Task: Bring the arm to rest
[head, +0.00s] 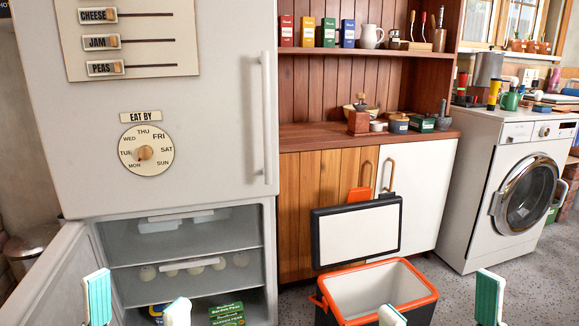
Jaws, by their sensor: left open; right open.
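My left gripper (137,304) is at the lower left. Its two teal-and-white fingertips are spread apart with nothing between them, in front of the fridge's open lower compartment. My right gripper (440,306) is at the lower right, also spread and empty. It appears in front of the right side of an open orange-and-dark cool box (322,302). Both arms behind the fingertips are out of view.
The white fridge (215,100) fills the left, its lower door (45,280) swung open. Its shelves hold eggs and green packets (226,313). A wooden dresser (310,200) and washing machine (490,185) stand right. Speckled floor (520,290) is clear at lower right.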

